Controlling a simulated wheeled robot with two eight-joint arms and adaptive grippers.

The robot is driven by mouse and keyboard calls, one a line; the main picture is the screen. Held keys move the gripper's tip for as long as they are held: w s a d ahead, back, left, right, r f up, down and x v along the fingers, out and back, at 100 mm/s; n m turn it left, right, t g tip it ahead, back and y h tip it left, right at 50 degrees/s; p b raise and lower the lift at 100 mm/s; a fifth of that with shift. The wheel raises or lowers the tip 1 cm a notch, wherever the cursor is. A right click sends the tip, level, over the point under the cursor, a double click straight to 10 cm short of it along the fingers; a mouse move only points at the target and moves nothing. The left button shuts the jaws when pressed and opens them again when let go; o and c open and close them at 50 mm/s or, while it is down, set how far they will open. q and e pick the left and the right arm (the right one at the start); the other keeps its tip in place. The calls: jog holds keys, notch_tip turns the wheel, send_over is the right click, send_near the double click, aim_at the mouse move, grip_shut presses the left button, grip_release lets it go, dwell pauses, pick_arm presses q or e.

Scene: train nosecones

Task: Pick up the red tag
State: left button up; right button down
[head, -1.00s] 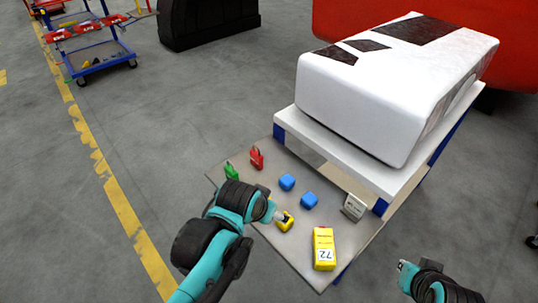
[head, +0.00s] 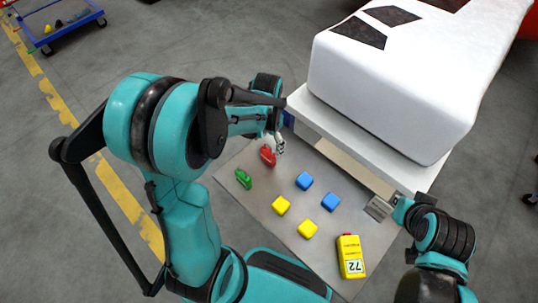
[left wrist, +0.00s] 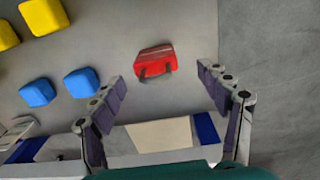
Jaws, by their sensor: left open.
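The red tag (head: 267,156) lies on the grey tabletop (head: 262,205), near its far left edge, beside the green tag (head: 243,179). In the left wrist view the red tag (left wrist: 155,60) lies just beyond and between the spread fingers. My left gripper (left wrist: 161,78) is open and empty, apart from the tag. In the head view my left gripper (head: 279,145) is right beside the tag, partly hidden by its own arm. My right gripper (head: 398,210) is at the table's right side near a grey box (head: 378,208); its fingers are not clear.
Two blue blocks (head: 317,191) and two yellow blocks (head: 294,217) sit mid-table. A white nosecone (head: 400,80) on a raised white shelf (head: 345,140) bounds the back.

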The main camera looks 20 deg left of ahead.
aim_at(268, 151)
pick_arm(q)
jog(key=f, duration=0.1)
jog(key=f+b, duration=0.1)
jog(key=f, duration=0.1)
jog(key=f+b, duration=0.1)
jog(key=f, duration=0.1)
jog(key=shift+s+d, duration=0.15)
jog(key=shift+d, duration=0.1)
jog(key=shift+r, duration=0.1)
jog(key=shift+c, duration=0.3)
jog(key=c, duration=1.2)
jog(key=shift+r, duration=0.15)
